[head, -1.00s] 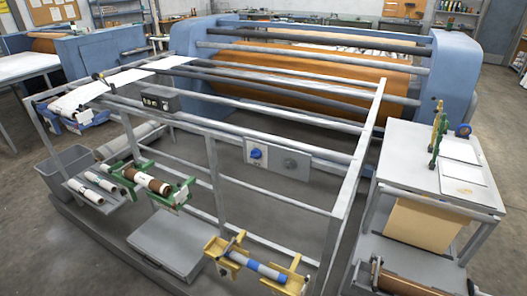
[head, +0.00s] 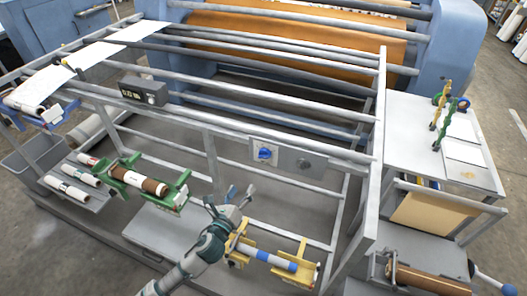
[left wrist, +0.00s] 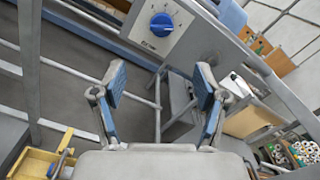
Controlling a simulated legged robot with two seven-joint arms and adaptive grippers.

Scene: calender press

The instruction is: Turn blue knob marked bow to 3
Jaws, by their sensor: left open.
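The blue knob (head: 264,153) sits on a light plate (head: 253,145) fixed to the grey frame's front rail. In the left wrist view the knob (left wrist: 161,24) shows at the top, with marks around it. Its label and numbers are too small to read, so I cannot tell its setting. My left gripper (head: 238,190) is open and empty, below and to the left of the knob in the head view. In the left wrist view its open fingers (left wrist: 160,84) are apart, and the knob lies beyond them, not touched. My right gripper is not in view.
A grey round part (head: 304,164) sits right of the knob. A black box (head: 145,91) is on the rail at left. A yellow roll holder (head: 306,271) and a green one (head: 177,188) stand below. A side table (head: 408,158) is at right. Open space lies before the knob.

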